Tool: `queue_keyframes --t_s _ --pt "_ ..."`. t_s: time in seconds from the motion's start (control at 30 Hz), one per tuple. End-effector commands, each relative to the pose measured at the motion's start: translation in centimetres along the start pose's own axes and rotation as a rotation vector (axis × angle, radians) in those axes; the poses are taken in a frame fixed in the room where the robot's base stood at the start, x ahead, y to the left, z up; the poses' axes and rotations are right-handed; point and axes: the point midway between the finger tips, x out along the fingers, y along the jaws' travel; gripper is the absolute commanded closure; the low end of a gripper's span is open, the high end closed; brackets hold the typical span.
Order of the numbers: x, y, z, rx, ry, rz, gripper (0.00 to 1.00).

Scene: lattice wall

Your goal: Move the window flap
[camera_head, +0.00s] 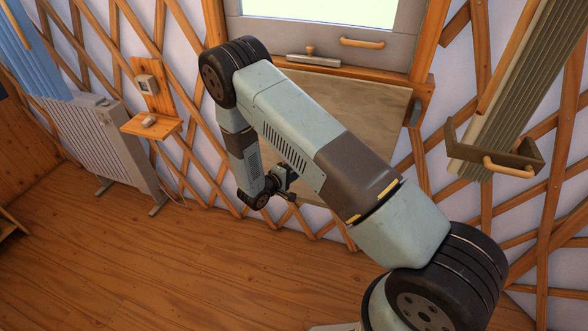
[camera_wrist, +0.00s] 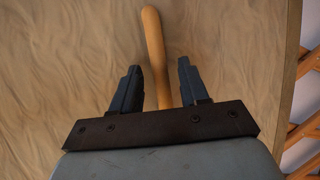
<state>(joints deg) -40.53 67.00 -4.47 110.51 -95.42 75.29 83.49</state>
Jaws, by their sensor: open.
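The window (camera_head: 318,12) is at the top of the head view, in a grey frame with a wooden bar handle (camera_head: 362,43). Below its sill hangs a pale plywood panel, likely the flap (camera_head: 375,110), partly hidden by my arm. In the wrist view the plywood (camera_wrist: 60,60) fills most of the picture, with a light wooden handle (camera_wrist: 154,45) on it. My gripper (camera_wrist: 158,66) is open, its fingers on either side of the handle's line, with gaps on both sides. I cannot tell how deep the handle sits between them. In the head view my gripper (camera_head: 287,192) is small, in front of the panel's lower part.
A metal latch with a wooden knob (camera_head: 313,59) is on the sill. A small wooden shelf (camera_head: 152,126) and a white radiator (camera_head: 100,140) stand at the left. The wooden floor (camera_head: 200,270) is clear.

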Motion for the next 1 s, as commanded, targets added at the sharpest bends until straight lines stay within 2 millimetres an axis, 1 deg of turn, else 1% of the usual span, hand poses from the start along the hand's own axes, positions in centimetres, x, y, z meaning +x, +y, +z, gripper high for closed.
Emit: queue_keyframes --t_s 0.17,0.4,0.6,0.8,1.0 --pt "-3.0 0.0 -0.1 0.000 0.002 0.000 0.56" --pt "-7.8 0.0 -0.2 0.001 0.001 0.000 0.56" --pt "-10.8 0.0 -0.2 0.000 -0.001 0.001 0.56" --pt "-12.3 0.0 -0.2 0.001 -0.002 0.001 0.56" --pt "-12.5 0.0 -0.2 0.001 -0.002 0.001 0.56"
